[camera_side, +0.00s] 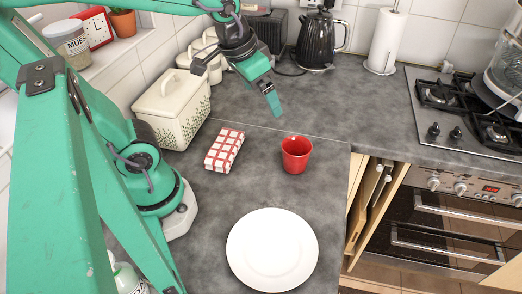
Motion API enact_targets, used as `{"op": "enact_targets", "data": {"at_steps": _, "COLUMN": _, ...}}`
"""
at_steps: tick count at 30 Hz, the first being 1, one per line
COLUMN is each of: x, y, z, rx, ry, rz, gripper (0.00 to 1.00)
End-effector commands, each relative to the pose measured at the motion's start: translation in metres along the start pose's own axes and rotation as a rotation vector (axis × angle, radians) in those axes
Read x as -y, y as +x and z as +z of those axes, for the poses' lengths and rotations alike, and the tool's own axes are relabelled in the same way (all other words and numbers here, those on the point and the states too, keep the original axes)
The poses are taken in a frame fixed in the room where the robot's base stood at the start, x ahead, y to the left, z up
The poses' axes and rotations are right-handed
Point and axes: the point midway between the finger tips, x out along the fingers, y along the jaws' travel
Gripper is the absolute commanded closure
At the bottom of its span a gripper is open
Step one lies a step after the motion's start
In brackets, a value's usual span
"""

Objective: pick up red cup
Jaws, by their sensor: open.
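The red cup (296,155) stands upright on the grey worktop, right of the middle of the view. My gripper (270,104) hangs above and behind the cup, a little to its left, with its green fingers pointing down. It is open and apart from the cup. Nothing shows between its fingers.
A white plate (272,250) lies in front of the cup. A red-and-white checked packet (225,150) lies to its left, near a cream bread bin (172,108). A black kettle (317,40) stands behind.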

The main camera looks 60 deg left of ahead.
Motion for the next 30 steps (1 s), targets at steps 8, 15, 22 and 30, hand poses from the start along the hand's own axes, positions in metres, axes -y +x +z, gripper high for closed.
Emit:
{"op": "enact_targets", "data": {"at_steps": 8, "x": -0.007, "y": 0.040, "z": -0.023, "rx": 0.115, "ry": 0.000, "rz": 0.002, "gripper": 0.05}}
{"op": "enact_targets", "data": {"at_steps": 15, "x": -0.013, "y": 0.079, "z": -0.038, "rx": 0.207, "ry": 0.000, "rz": 0.001, "gripper": 0.05}}
{"op": "enact_targets", "data": {"at_steps": 22, "x": -0.020, "y": 0.122, "z": -0.045, "rx": 0.293, "ry": 0.000, "rz": -0.003, "gripper": 0.05}}
{"op": "enact_targets", "data": {"at_steps": 30, "x": -0.025, "y": 0.154, "z": -0.047, "rx": 0.352, "ry": 0.001, "rz": -0.008, "gripper": 0.05}}
